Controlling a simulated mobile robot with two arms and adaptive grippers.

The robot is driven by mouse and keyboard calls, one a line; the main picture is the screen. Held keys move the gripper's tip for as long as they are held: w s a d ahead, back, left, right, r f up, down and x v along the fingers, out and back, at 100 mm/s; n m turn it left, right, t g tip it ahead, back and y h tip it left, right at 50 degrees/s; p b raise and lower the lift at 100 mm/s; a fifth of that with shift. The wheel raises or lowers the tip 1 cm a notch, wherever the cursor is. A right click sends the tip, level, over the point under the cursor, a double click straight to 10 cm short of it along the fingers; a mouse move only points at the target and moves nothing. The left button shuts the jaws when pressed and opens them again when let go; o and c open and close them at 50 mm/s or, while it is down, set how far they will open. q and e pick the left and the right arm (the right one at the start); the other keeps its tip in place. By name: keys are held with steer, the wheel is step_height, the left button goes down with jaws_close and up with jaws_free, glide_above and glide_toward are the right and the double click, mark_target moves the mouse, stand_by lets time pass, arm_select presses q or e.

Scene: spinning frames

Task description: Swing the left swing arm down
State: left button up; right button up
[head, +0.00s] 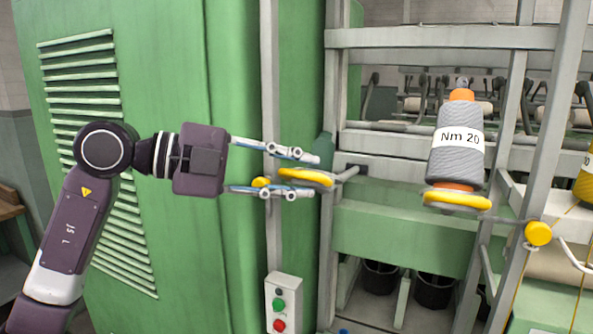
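The left swing arm shows as a yellow disc (306,178) on a short grey rod (346,174) that meets the frame at the edge of the green cabinet. The disc carries no spool and lies roughly flat. My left gripper (316,177) reaches in from the left with its fingers spread, one above and one below the disc. Gaps show between the fingers and the disc, so the gripper looks open around it without gripping. A small yellow knob (261,182) shows behind the fingers, partly hidden. My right gripper is out of view.
A grey spool (457,140) marked "Nm 20" stands on another yellow disc (457,200) to the right, beside a yellow knob (538,233). The green cabinet (230,260) stands close behind my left arm. A button box (283,303) is below the gripper. Metal posts flank the area.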

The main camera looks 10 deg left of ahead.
arm_select(q)
jaws_close()
steer(key=shift+f, duration=0.1)
step_height(320, 180, down, 20)
steer(key=m+t+h+b, duration=0.1)
steer(key=m+h+b, duration=0.1)
steer(key=b, duration=1.8)
steer(key=shift+f+m+t+h+b, duration=0.25)
steer(key=shift+m+t+h+b, duration=0.05)
steer(key=shift+m+b, duration=0.1)
jaws_free()
